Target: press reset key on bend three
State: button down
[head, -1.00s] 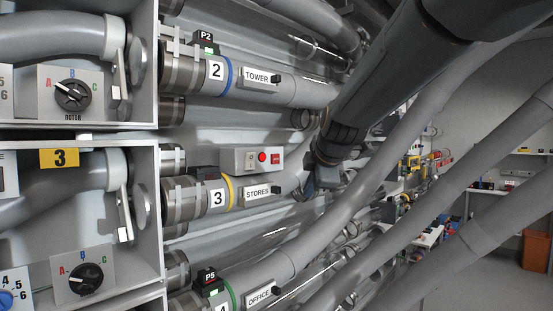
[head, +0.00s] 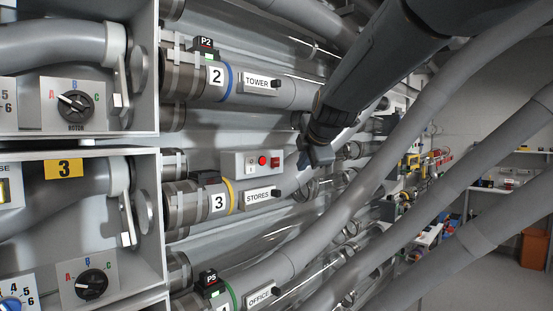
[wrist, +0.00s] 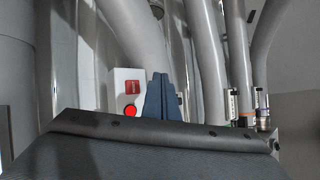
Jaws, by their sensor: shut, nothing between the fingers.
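Bend three carries a "3" label (head: 218,203), a yellow ring and a STORES plate (head: 258,197). Above it sits a small light grey control box (head: 238,168) with a pale key (head: 252,160), a red round button or lamp (head: 262,161) and a small red panel (head: 275,161). I cannot read which is marked reset. My gripper (head: 303,160) is just right of the box, apart from it as far as I can tell. In the wrist view its blue fingers (wrist: 162,97) are shut and empty, beside the box (wrist: 120,78), whose lower part is hidden.
Grey tubes run above, below and behind the box. The TOWER tube (head: 257,84) lies above, the OFFICE tube (head: 258,296) below. Large grey pipes (head: 440,200) cross at the right.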

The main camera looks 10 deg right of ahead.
aim_at(279, 167)
jog(key=w+a+p, duration=0.3)
jog(key=w+a, duration=0.1)
jog(key=w, duration=0.1)
jog(key=shift+w+p, duration=0.15)
jog(key=shift+p, duration=0.2)
jog(key=shift+w, duration=0.1)
dwell(1.8)
jog(key=shift+w+a, duration=0.2)
jog(key=shift+w, duration=0.05)
jog(key=shift+w+a, duration=0.25)
jog(key=shift+w, duration=0.1)
dwell(0.8)
jog(key=shift+s, duration=0.1)
jog(key=shift+s+d+p, duration=0.3)
jog(key=shift+s+d, duration=0.2)
jog(key=shift+s, duration=0.1)
dwell(0.3)
